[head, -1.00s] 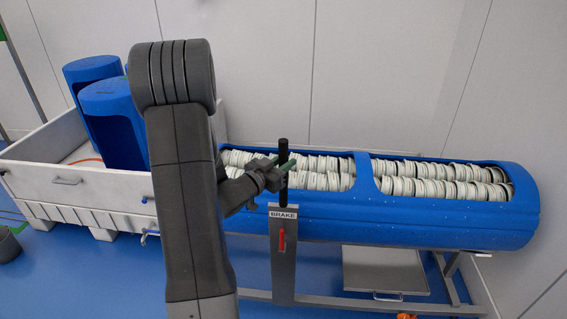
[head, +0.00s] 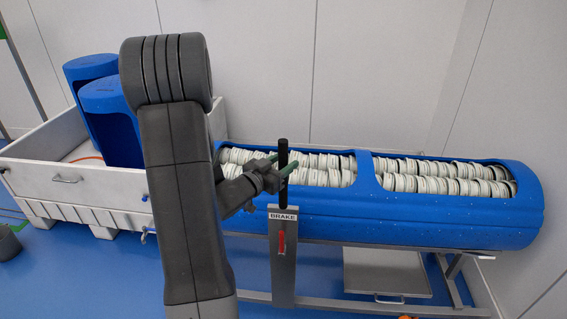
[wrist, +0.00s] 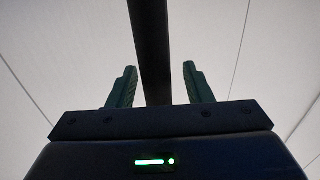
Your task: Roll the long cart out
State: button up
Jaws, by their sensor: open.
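The long cart is a grey metal frame (head: 350,305) carrying a long blue tub (head: 430,225) filled with rows of white discs. A grey post at its near side bears a plate marked BRAKE (head: 283,216) and a red lever (head: 281,242). A black upright handle (head: 283,160) rises above the plate. My gripper (head: 278,168) is at the handle, its fingers open. In the wrist view the dark bar (wrist: 153,50) stands between the two green fingers (wrist: 158,85), with gaps on both sides.
A white crate (head: 100,185) with blue cylinders (head: 112,110) stands at the left, close to the cart's left end. A wall runs close behind the cart. A grey panel (head: 385,272) lies beneath the tub.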

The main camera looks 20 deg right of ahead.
jog(key=b+v, duration=0.1)
jog(key=v, duration=1.2)
jog(key=shift+a, duration=0.2)
jog(key=p+x, duration=0.1)
jog(key=x, duration=1.3)
jog(key=shift+d, duration=0.1)
jog(key=shift+w+d+p, duration=0.2)
jog(key=shift+w+p, duration=0.2)
jog(key=shift+w, duration=0.05)
